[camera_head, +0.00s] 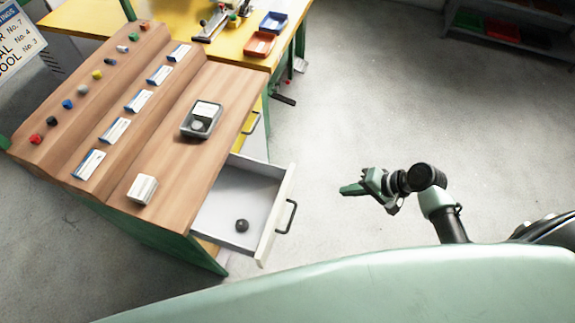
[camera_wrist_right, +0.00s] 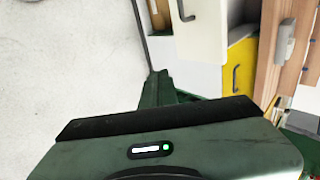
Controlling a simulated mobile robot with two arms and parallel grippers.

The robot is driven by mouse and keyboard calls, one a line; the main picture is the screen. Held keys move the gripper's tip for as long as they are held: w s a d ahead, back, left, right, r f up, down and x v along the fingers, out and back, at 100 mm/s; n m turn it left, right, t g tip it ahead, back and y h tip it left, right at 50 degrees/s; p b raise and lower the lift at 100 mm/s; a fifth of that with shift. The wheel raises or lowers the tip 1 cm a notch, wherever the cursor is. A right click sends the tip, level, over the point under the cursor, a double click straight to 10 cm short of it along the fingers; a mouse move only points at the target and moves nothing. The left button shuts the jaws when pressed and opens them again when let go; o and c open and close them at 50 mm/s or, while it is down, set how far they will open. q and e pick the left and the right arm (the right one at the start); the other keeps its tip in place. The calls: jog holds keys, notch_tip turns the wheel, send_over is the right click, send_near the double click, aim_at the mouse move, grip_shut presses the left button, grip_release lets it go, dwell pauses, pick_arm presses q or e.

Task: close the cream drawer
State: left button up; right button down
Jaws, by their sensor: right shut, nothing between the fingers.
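The cream drawer (camera_head: 277,222) stands pulled out from under the wooden bench, with a dark handle (camera_head: 286,216) on its front. A small dark round object (camera_head: 242,226) lies inside it. My right gripper (camera_head: 352,189) is to the right of the drawer front, apart from the handle, shut and empty, its fingers pointing left. In the right wrist view, the right gripper (camera_wrist_right: 157,88) shows at the middle, with a pale drawer front (camera_wrist_right: 200,35) beyond it. My left gripper is not in view.
The wooden bench top (camera_head: 175,160) holds a grey device (camera_head: 201,120), a small white block (camera_head: 142,189), several labelled cards and coloured knobs. A yellow drawer (camera_head: 251,122) sits behind the cream one. A yellow table (camera_head: 85,20) stands at the back.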

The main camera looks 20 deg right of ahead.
notch_tip(320, 180, up, 6)
jog(key=w+a+y, duration=0.1)
jog(key=w+a, duration=0.1)
send_near(292, 178)
notch_tip(292, 178, down, 3)
jog(key=shift+n, duration=0.3)
jog(key=shift+w+a+f+p, duration=0.2)
jog(key=shift+w+a+p, duration=0.25)
jog(key=shift+a, duration=0.45)
jog(key=shift+w+a+f+p, duration=0.15)
jog(key=shift+w+a+p, duration=0.1)
jog(key=shift+w+a, duration=0.45)
jog(key=shift+s+a, duration=0.1)
jog(key=shift+a, duration=0.1)
jog(key=shift+a, duration=0.2)
jog(key=w+a+b, duration=0.1)
jog(key=w+a, duration=0.9)
jog(key=a, duration=0.5)
jog(key=shift+w+a, duration=0.2)
jog(key=shift+w, duration=0.05)
jog(key=shift+d, duration=0.1)
